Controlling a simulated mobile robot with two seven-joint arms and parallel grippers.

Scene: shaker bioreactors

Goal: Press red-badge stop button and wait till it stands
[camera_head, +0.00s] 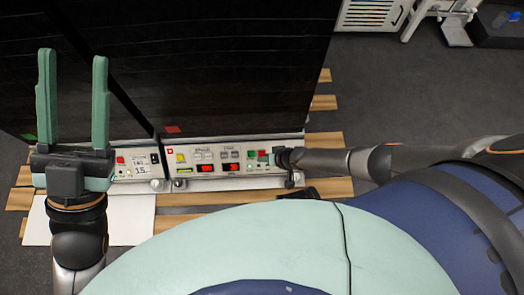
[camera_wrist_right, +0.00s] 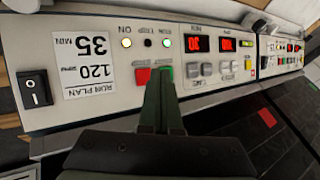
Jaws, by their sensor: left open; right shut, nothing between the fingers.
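The red badge (camera_head: 172,129) sits on the dark front of the right shaker; it also shows in the right wrist view (camera_wrist_right: 267,117). This shaker's control panel (camera_head: 200,153) has a red button (camera_wrist_right: 142,75) and a green button (camera_wrist_right: 166,71) side by side. Above them in the wrist view, the RUN lamp (camera_wrist_right: 166,43) glows green, the STOP lamp (camera_wrist_right: 147,43) is dark and the ON lamp is yellow. My right gripper (camera_wrist_right: 162,84) is shut and empty, its tips close to these buttons; contact cannot be told. My left gripper (camera_head: 73,62) is open and empty.
A green badge (camera_head: 28,137) marks the left shaker, with its own panel (camera_head: 137,165) beside the red-badge one. A black rocker switch (camera_wrist_right: 34,90) and run-plan label (camera_wrist_right: 86,65) lie near my right gripper. Wooden slats (camera_head: 325,140) lie under the shakers.

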